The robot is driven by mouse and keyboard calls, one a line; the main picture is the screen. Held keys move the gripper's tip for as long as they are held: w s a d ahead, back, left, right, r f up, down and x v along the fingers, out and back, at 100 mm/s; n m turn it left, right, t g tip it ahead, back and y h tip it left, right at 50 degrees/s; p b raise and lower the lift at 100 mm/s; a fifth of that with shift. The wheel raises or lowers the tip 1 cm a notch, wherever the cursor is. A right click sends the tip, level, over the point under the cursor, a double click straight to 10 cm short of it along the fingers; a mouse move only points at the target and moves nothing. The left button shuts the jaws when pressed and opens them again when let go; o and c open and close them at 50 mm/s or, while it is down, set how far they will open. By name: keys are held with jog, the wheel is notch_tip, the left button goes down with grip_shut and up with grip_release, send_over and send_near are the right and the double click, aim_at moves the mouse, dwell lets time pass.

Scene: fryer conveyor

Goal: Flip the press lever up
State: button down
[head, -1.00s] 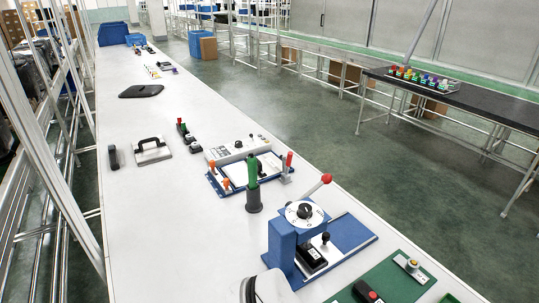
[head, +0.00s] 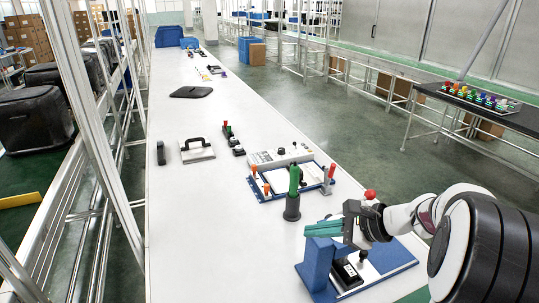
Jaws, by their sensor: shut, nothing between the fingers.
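The blue press (head: 318,268) stands on its blue base plate near the front right of the white table. The red knob (head: 370,194) of its lever shows just beyond my wrist, at the upper right of the press. The lever's shaft and the white dial are mostly hidden behind my gripper. My gripper (head: 324,228) has teal fingers and is shut with nothing in it. It points left across the top of the press. I cannot tell whether the fingers touch the press or the lever. A black block (head: 347,273) sits low at the press's front.
A green-handled tool stands in a dark holder (head: 292,208) just behind the press. Behind it is a blue-framed fixture (head: 262,193) with orange and red handles. A plate with a black handle (head: 197,151) lies farther left. The table's left front is clear.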

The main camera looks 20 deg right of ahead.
jog(key=d+m, duration=0.1)
jog(key=d, duration=0.2)
jog(key=d+f+m+t+h, duration=0.1)
jog(key=d, duration=0.2)
jog(key=d+m+t, duration=0.1)
jog(key=d, duration=0.1)
jog(key=shift+w+d+f+h, duration=0.15)
jog(key=shift+d+h, duration=0.25)
jog(key=s+d+f+m+t+h, duration=0.2)
jog(key=d+f+m, duration=0.2)
jog(key=d, duration=0.4)
jog(key=s+d+f+m+t+h, duration=0.2)
jog(key=s+d+f+m, duration=0.1)
jog(key=d, duration=0.5)
jog(key=shift+s+f+m+h, duration=0.2)
jog(key=shift+f+m+h, duration=0.25)
jog(key=shift+m, duration=0.65)
jog(key=shift+d, duration=0.1)
jog(key=w+r, duration=0.1)
jog(key=w, duration=1)
jog(key=shift+w, duration=0.35)
jog(key=shift+r, duration=0.2)
